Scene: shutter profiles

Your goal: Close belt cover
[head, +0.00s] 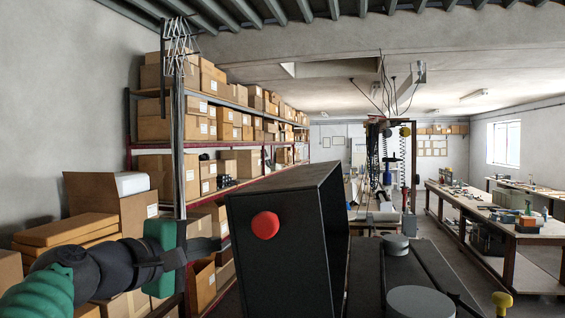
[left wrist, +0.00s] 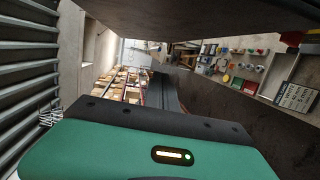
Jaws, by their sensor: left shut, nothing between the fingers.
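The belt cover (head: 290,225), a dark box-like lid with a red knob (head: 265,225) on its near face, stands raised in the middle of the head view. To its right are two grey round pulleys (head: 397,245) on a dark uncovered housing (head: 435,268). My left gripper (head: 216,244), green and black, comes in from the left. It is shut and empty, with its tip close to the cover's left edge; whether it touches cannot be told. The left wrist view shows its green body (left wrist: 150,150); its fingertips cannot be made out there. My right gripper is not in view.
Shelves of cardboard boxes (head: 235,125) stand behind my left arm, with larger boxes (head: 115,195) at the left. A yellow knob (head: 502,299) is at the lower right. A workbench (head: 490,225) with tools stands at the right, beyond open floor.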

